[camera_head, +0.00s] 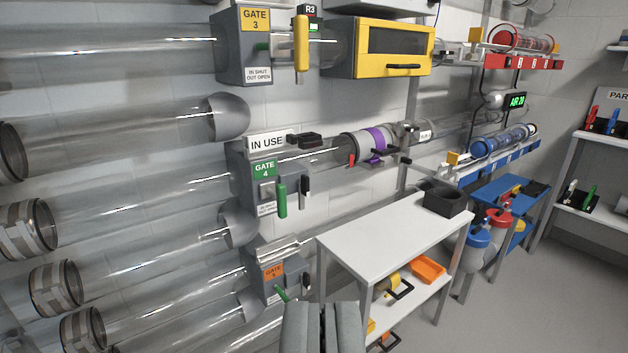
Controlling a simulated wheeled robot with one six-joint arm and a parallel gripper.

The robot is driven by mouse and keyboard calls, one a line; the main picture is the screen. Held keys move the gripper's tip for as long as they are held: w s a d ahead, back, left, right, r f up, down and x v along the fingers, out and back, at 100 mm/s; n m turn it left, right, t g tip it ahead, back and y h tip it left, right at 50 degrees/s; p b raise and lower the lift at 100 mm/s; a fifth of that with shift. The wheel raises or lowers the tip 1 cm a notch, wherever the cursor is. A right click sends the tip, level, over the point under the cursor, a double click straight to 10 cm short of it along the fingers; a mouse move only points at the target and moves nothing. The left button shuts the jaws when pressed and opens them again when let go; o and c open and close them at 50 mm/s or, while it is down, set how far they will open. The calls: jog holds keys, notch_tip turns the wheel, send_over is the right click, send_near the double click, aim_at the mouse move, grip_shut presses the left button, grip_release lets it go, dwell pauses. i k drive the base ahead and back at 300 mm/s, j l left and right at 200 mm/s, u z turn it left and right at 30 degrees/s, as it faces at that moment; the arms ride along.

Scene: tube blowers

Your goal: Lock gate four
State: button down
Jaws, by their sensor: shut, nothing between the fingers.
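Gate 4 (241,192) is a grey box on a clear tube in the middle of the view, with a green GATE 4 label. A green upright handle (282,200) stands at its front right. A small plate below the label appears to read IN SHUT OUT OPEN. A black upright piece (305,190) is just right of the handle. A white IN USE sign (267,143) sits on top, with a black block (308,139) beside it. My gripper (323,307) is at the bottom centre, shut and empty, below gate 4 in the picture and apart from it.
Gate 3 (232,60), with a yellow handle (301,42), is above. Gate 5 (262,286), with an orange label, is below. A white table (390,240) stands to the right, with a black bin (444,199). Clear tubes fill the left. Floor shows at right.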

aim_at(304, 183)
jog(key=i+l+z, duration=0.15)
jog(key=l, duration=0.25)
jog(key=i+l+z, duration=0.15)
jog(key=l, duration=0.25)
jog(key=i+l+z, duration=0.15)
jog(key=l, duration=0.25)
